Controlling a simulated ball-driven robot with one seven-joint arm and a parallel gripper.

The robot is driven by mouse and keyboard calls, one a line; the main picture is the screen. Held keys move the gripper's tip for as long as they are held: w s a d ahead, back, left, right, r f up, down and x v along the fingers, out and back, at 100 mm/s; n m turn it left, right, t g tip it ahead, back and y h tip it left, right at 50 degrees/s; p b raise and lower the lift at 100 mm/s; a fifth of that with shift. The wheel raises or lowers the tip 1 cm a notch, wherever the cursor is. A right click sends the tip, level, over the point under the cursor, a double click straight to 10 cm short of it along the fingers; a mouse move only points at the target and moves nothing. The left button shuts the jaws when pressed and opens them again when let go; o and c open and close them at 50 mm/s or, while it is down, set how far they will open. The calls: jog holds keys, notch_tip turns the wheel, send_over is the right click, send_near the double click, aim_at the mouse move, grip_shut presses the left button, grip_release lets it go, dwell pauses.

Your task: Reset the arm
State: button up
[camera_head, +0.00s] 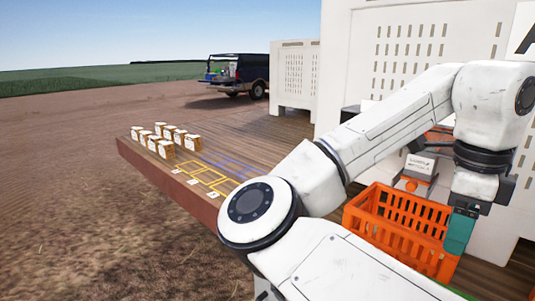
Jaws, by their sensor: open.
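My white arm reaches from the bottom middle up to the right and bends down at its far end. My gripper (459,232) hangs at the right, with its teal fingers pointing down in front of the right end of an orange crate (385,238). The gripper is open, and I see nothing held in it. I cannot tell whether the fingers touch the crate. My arm hides part of the wooden deck.
Several small boxes (166,146) stand in rows on the wooden deck (240,140) at the left. Yellow and blue outlines (209,175) mark bare deck beside them. White slatted bins (410,55) stand behind. A dark pickup (240,75) is parked on open dirt.

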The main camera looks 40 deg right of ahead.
jog(key=w+d+f+n+t+h, duration=0.2)
jog(key=w+d+f+n+h, duration=0.55)
jog(key=n, duration=0.55)
jog(key=w+a+f+n+t, duration=0.4)
jog(key=w+a+f+n, duration=0.3)
jog(key=a+f+n, duration=0.35)
jog(key=s+a+f+n+y, duration=0.4)
jog(key=a+f+n, duration=0.1)
jog(key=a+f, duration=0.4)
jog(key=s+a+f+n+y, duration=0.3)
jog(key=a+f+n+y, duration=0.15)
jog(key=a+f, duration=0.45)
jog(key=s+f+g+b, duration=0.4)
jog(key=s+f+b, duration=0.6)
jog(key=f, duration=0.6)
jog(key=shift+s+d+n+g+h, duration=0.3)
jog(key=shift+s+d+g, duration=0.05)
jog(key=shift+d+g, duration=0.1)
